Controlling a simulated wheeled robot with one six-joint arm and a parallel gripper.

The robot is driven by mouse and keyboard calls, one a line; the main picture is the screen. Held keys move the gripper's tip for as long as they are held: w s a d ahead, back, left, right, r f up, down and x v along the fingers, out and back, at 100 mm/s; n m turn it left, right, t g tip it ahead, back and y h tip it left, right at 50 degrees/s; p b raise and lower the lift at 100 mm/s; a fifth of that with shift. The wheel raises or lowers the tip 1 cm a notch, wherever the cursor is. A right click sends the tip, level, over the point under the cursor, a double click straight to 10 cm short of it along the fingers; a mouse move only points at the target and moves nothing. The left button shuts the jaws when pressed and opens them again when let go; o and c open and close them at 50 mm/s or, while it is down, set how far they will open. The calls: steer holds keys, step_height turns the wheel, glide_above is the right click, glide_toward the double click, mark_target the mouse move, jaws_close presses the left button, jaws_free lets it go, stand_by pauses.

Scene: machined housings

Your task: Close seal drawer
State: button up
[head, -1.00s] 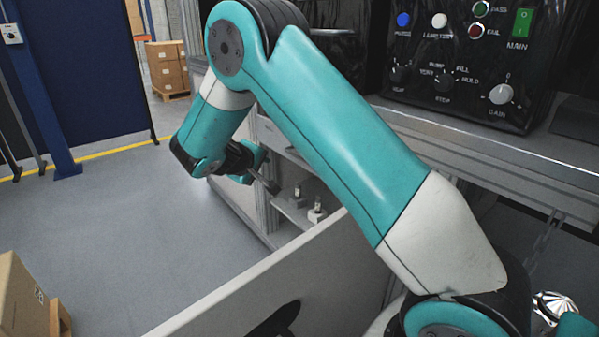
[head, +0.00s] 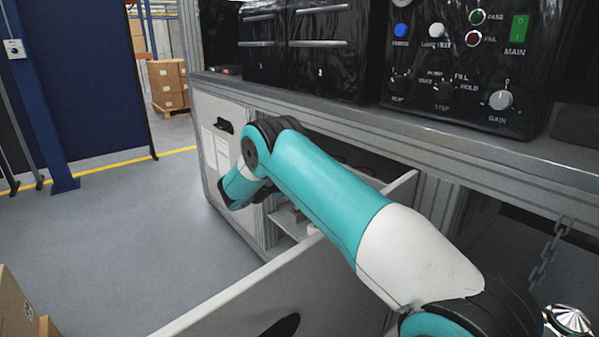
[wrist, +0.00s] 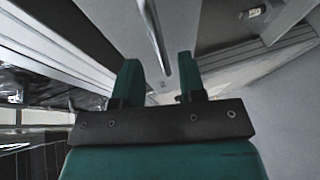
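A pale grey panel (head: 245,300) with a dark handle (head: 283,326) stands out from the bench in the lower middle of the head view. It looks like the front of the pulled-out seal drawer. A shorter pale wall (head: 401,186) shows behind my arm. My gripper is hidden in the head view, behind my lowered forearm. In the wrist view my gripper (wrist: 160,82) is open, its two dark green fingers apart. A thin grey edge (wrist: 155,38) runs down the picture between them, with visible gaps on both sides. I cannot tell which panel it belongs to.
A cabinet door (head: 215,150) with a black handle and paper labels is left of the opening. The bench top (head: 440,135) carries a black control panel (head: 460,60). A chain (head: 550,250) hangs at the right. The floor (head: 110,220) at left is clear; a cardboard box (head: 15,305) is lower left.

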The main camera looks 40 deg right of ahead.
steer(key=x, duration=0.5)
jaws_close()
